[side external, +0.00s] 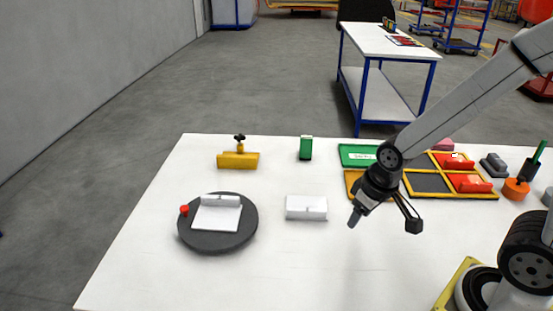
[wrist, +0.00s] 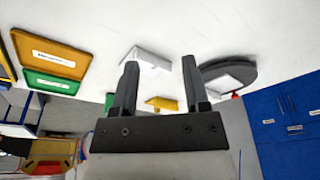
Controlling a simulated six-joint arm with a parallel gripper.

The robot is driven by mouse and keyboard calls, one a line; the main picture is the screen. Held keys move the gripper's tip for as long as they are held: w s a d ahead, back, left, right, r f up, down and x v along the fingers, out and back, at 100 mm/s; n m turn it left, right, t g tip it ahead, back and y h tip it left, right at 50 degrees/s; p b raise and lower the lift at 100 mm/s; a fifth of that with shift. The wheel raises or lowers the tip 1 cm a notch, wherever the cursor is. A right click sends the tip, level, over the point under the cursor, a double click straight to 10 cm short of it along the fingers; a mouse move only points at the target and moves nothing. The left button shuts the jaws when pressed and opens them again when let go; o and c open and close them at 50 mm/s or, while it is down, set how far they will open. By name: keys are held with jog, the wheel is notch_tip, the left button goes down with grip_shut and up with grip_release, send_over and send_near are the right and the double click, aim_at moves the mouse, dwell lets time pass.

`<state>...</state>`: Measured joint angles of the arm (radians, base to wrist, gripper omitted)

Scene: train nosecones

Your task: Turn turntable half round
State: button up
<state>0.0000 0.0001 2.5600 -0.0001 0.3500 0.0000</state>
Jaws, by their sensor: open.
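The turntable is a dark grey round disc (side external: 235,236) at the left of the white table in the side view. It carries a white plate (side external: 217,218) with a raised white block (side external: 220,200) along its far edge. A red knob (side external: 184,210) sits at the disc's left rim. In the wrist view the turntable (wrist: 240,72) shows upper right, partly behind a finger, with the red knob (wrist: 236,96) below it. My gripper (side external: 382,222) is open and empty above the table, right of the turntable and apart from it. Its two fingers (wrist: 160,80) show in the wrist view.
A white block (side external: 306,208) lies between the turntable and my gripper. A yellow clamp (side external: 238,160) and a green block (side external: 305,148) stand behind. The table's front middle is clear.

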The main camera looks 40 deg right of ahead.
jog(key=shift+o, duration=0.9)
jog(key=t, duration=0.2)
send_near(184, 208)
jog(key=shift+w+f, duration=0.3)
jog(key=shift+f, duration=0.15)
jog(key=shift+f, duration=0.1)
jog(key=shift+x, duration=3.8)
grip_shut()
